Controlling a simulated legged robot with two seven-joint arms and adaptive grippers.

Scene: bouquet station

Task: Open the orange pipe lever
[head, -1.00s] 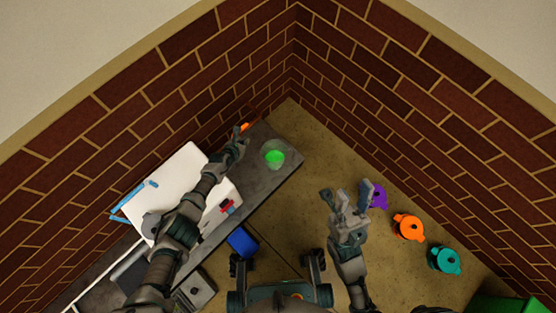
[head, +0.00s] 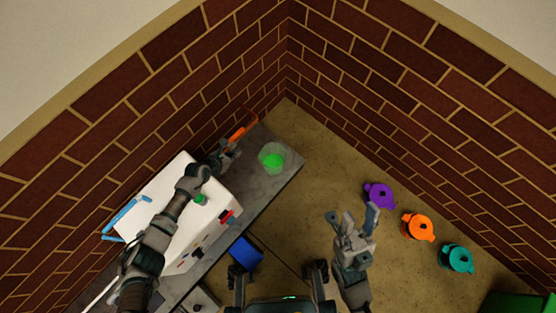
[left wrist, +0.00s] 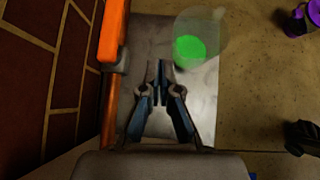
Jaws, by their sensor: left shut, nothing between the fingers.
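The orange pipe lever (head: 243,127) is by the brick wall at the back end of the counter. In the left wrist view the orange lever (left wrist: 113,30) stands large at the upper left, above a grey fitting on an orange pipe (left wrist: 107,110). My left gripper (head: 234,147) is beside it, over the counter; in the left wrist view its closed fingertips (left wrist: 160,72) are to the right of the lever, apart from it, with nothing between them. My right gripper (head: 353,214) is open and empty over the floor, far from the lever.
A clear container with green contents (head: 272,157) stands on the grey counter (head: 262,205), right of my left gripper. A white box-shaped machine (head: 160,216) sits under my left arm. Purple (head: 379,195), orange (head: 418,226) and teal (head: 457,259) pots stand on the floor at right.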

